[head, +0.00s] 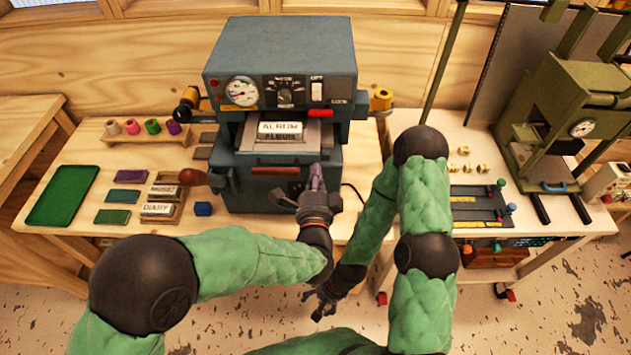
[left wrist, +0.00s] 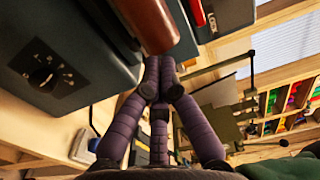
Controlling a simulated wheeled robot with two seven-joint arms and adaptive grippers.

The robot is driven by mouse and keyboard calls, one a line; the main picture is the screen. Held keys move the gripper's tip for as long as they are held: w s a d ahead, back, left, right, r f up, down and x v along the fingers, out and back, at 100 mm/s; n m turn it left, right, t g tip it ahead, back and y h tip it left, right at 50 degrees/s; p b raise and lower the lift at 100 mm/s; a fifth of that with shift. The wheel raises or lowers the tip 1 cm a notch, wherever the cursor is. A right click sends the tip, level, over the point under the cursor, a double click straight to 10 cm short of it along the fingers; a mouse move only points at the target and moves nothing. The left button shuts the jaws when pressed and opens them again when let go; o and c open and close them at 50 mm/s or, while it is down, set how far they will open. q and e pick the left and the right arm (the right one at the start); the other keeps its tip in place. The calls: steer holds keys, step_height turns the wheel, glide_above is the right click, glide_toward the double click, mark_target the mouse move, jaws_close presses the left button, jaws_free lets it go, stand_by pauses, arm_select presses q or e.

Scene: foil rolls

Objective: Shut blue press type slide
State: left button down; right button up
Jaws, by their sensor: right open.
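The blue-grey press (head: 280,62) stands at the middle back of the table. Its type slide shows below the press head, with a plate marked ALBUM (head: 281,128) on it. A red-brown handle (head: 275,171) is on the front below the plate. How far out the slide stands is hard to tell. My left gripper (head: 317,178) is at the press front, just right of the handle, with its fingers together and nothing seen between them. In the left wrist view a brown handle (left wrist: 150,22) lies just beyond the fingertips. My right gripper (head: 326,300) is open and empty, low before the table.
An olive press (head: 583,110) stands on the right cart.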

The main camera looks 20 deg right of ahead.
mark_target(316, 130)
arm_select(q)
steer(key=b+x, duration=0.1)
steer(key=x, duration=1.3)
steer(key=shift+w+f, duration=0.1)
steer(key=shift+w, duration=0.25)
steer(key=shift+r, duration=0.25)
